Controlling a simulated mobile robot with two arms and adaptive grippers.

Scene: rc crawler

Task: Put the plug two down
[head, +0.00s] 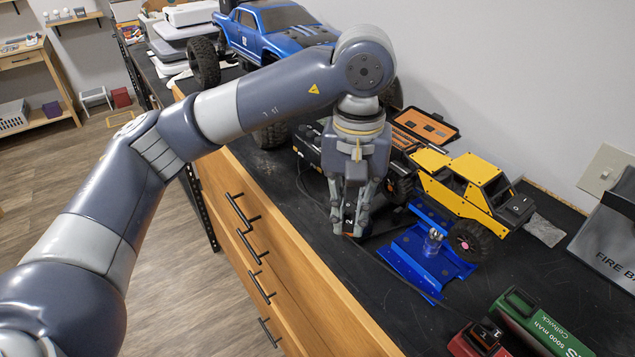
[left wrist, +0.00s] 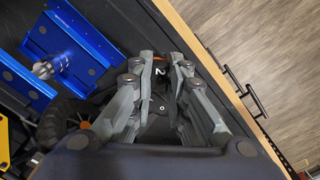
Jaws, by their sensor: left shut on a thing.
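Plug two (head: 349,224) is a small dark block with a white "2" and some orange on it. My left gripper (head: 350,208) points down and is shut on it, low over the black worktop near its front edge. The plug also shows between the fingers in the left wrist view (left wrist: 160,73), partly hidden by them. I cannot tell whether its underside touches the worktop. My right gripper is in neither view.
A blue metal stand (head: 411,262) lies just right of the gripper, with a yellow crawler (head: 462,186) behind it. A blue truck (head: 268,30) stands at the back. Green (head: 540,322) and red (head: 480,340) battery packs lie front right. Drawers (head: 262,240) drop below the front edge.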

